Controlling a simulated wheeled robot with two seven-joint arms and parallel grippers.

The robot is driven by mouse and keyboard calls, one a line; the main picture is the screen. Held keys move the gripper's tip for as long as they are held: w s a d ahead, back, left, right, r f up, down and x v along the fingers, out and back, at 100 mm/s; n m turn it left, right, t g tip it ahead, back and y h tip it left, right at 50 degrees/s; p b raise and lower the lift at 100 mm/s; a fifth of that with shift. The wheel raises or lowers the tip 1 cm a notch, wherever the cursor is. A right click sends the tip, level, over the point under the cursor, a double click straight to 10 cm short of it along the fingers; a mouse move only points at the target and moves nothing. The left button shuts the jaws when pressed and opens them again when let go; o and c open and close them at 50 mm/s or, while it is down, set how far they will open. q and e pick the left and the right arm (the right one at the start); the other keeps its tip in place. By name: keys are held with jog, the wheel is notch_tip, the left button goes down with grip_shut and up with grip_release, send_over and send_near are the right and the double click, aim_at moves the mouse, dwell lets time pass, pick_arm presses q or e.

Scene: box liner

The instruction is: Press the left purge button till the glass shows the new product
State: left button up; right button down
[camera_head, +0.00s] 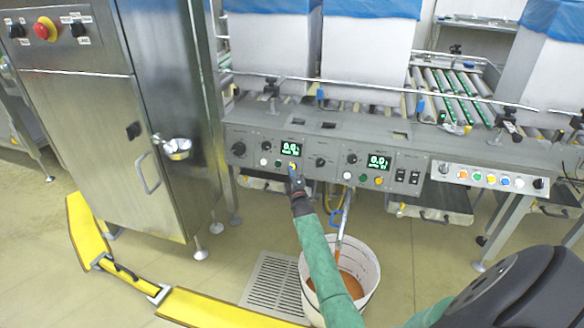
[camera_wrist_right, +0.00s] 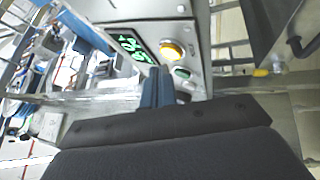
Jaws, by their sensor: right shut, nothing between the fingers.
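A grey control panel (camera_head: 330,158) has two like modules. The left one has a green-lit display (camera_head: 290,149) and white, green and yellow buttons in a row below it. My right gripper (camera_head: 293,174) is shut and empty, its blue fingertips right at the left module's yellow button (camera_head: 292,166). In the right wrist view the fingers (camera_wrist_right: 158,86) end close to the bright yellow button (camera_wrist_right: 172,50); I cannot tell whether they touch it. A slanted pipe (camera_head: 343,222) ends in orange-brown product over a white bucket (camera_head: 370,272). I cannot make out the glass clearly. My left gripper is not in view.
The right module carries its own display (camera_head: 378,162) and buttons. Further right is a strip of coloured buttons (camera_head: 490,178). A steel cabinet (camera_head: 80,100) stands left, a floor grate (camera_head: 272,285) lies beside the bucket, and yellow floor rails (camera_head: 215,306) run at front left.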

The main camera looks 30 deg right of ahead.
jog(key=shift+a+r, duration=0.1)
jog(key=s+a+p, duration=0.1)
jog(key=s+a+r+p, duration=0.1)
jog(key=s+a+p, duration=0.1)
jog(key=shift+a+r+p, duration=0.2)
jog(key=shift+r+p, duration=0.05)
jog(key=shift+p, duration=0.1)
dwell(0.7)
